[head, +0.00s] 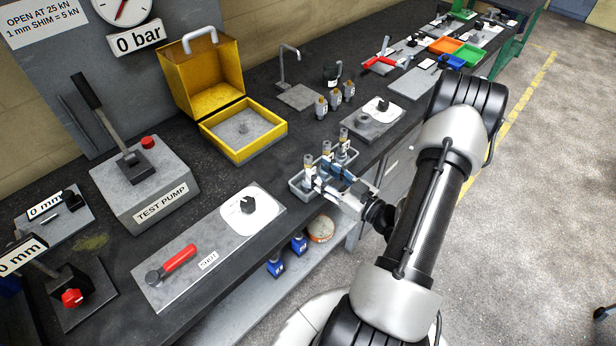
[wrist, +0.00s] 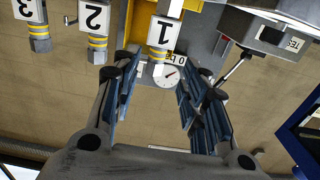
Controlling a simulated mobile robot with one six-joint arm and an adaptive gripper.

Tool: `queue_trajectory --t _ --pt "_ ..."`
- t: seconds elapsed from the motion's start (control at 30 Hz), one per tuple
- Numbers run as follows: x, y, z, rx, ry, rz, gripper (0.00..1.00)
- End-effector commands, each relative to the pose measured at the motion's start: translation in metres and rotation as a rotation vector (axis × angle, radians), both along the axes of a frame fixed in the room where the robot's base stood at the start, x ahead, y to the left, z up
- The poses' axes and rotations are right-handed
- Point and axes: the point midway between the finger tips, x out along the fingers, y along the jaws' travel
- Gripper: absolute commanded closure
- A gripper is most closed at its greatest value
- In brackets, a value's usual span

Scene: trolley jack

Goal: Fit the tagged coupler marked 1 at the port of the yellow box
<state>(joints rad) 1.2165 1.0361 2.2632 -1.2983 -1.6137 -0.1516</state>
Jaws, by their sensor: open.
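The coupler marked 1 (wrist: 160,40) hangs upside down in the inverted wrist view, with a white number tag and yellow bands. My gripper (wrist: 160,80) is open, its two blue-padded fingers on either side of the line towards this coupler and apart from it. In the head view my gripper (head: 327,178) is at the front of a small grey tray (head: 299,187) of tagged couplers. The leftmost there (head: 309,160) appears to be coupler 1. The yellow box (head: 205,80) stands open at the back of the bench; a grey fitting (head: 243,127) shows inside, but I cannot make out its port clearly.
Couplers 2 (wrist: 96,18) and 3 (wrist: 30,12) stand beside coupler 1. The test pump (head: 145,185) and a plate with a red handle (head: 180,258) are left of the tray. More small cylinders (head: 335,98) stand behind it. Bare bench lies between tray and box.

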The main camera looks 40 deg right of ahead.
Motion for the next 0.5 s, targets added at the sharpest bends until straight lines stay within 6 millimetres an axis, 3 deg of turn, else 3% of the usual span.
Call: queue_trajectory --t 0.17,0.5 --pt "0.012 0.001 0.0 -0.002 0.0 0.002 0.6" --pt "0.056 0.0 0.001 -0.001 0.0 0.002 0.6"
